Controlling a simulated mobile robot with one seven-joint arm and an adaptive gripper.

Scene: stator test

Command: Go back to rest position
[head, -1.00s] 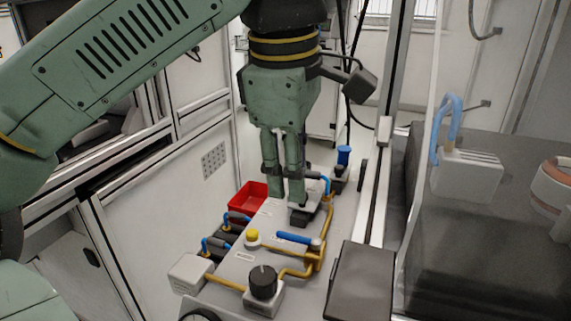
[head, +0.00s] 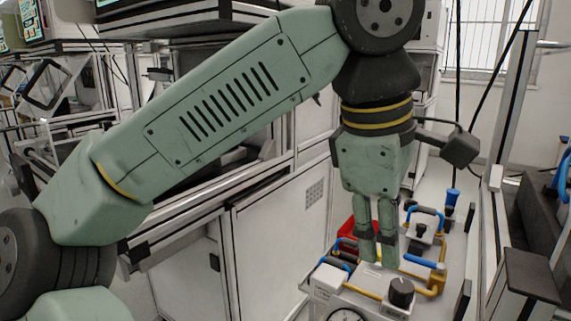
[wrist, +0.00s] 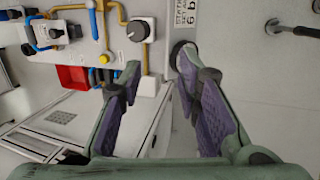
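My gripper (head: 379,258) hangs from my green arm, fingers pointing down, in the head view. It is over the near part of the grey stator test panel (head: 430,282), left of the black knob (head: 401,292). In the wrist view the two fingers of my gripper (wrist: 160,64) stand apart with nothing between them. The panel (wrist: 121,12) lies beyond the fingertips there, with the black knob (wrist: 139,29) just past them. In the head view the fingers hide part of the panel's pipes and the red bin.
A red bin (wrist: 72,77) sits beside the panel. Blue handles and yellow pipes (head: 438,275) stand up from it. White cabinets (head: 275,243) line the left. A dark plate (head: 531,275) and an upright metal post (head: 507,110) are at the right.

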